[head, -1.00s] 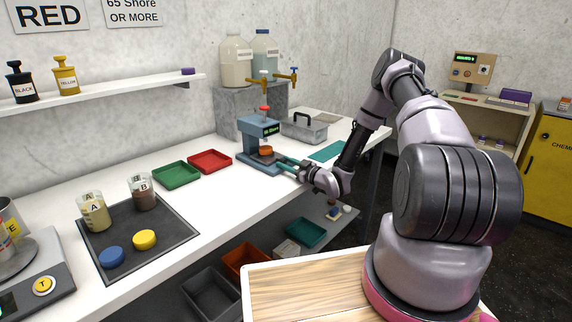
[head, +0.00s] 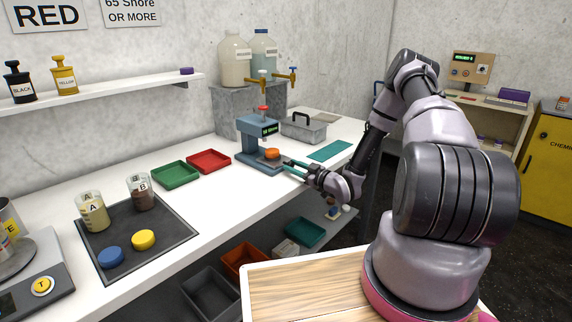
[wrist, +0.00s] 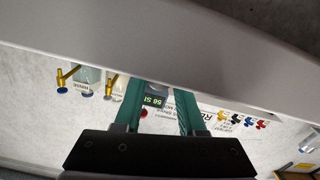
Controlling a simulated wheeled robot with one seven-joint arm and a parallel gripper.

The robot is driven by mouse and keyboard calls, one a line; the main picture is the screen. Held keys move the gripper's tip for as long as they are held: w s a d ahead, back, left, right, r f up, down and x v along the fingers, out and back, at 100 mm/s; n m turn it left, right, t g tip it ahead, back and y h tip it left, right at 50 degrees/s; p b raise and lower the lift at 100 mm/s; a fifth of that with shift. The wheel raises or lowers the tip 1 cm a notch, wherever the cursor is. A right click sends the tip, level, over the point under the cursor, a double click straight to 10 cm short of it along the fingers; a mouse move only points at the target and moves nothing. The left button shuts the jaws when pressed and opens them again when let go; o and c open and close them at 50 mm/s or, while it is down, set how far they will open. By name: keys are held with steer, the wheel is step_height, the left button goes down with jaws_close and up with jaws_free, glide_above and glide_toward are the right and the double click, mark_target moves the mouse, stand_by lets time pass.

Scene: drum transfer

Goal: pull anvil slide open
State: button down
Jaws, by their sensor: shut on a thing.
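The blue hardness tester (head: 250,148) stands on the white bench, with a red knob on top and a green-lit display. Its anvil slide (head: 268,161) sticks out at the front right, and an orange puck (head: 272,153) rests on it. My gripper (head: 288,164) has teal fingers and is shut on the front end of the slide, which the fingers mostly hide. In the wrist view the two fingers (wrist: 158,88) stand apart, with the tester's display (wrist: 154,100) between them. A pale surface crosses the top of that view.
Green (head: 175,173) and red (head: 208,161) trays lie left of the tester. A grey lidded box (head: 304,130) and a flat teal mat (head: 330,150) lie to its right. A dark mat (head: 165,252) with cups and pucks is nearer. Bins sit below the bench.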

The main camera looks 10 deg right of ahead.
steer(key=v, duration=0.6)
steer(key=shift+f, duration=0.1)
steer(key=shift+d, duration=0.1)
steer(key=c, duration=0.8)
jaws_free()
steer(key=shift+o, duration=0.2)
steer(key=shift+s, duration=0.1)
steer(key=v, duration=1)
steer(key=shift+s+d, duration=0.25)
steer(key=shift+s, duration=0.1)
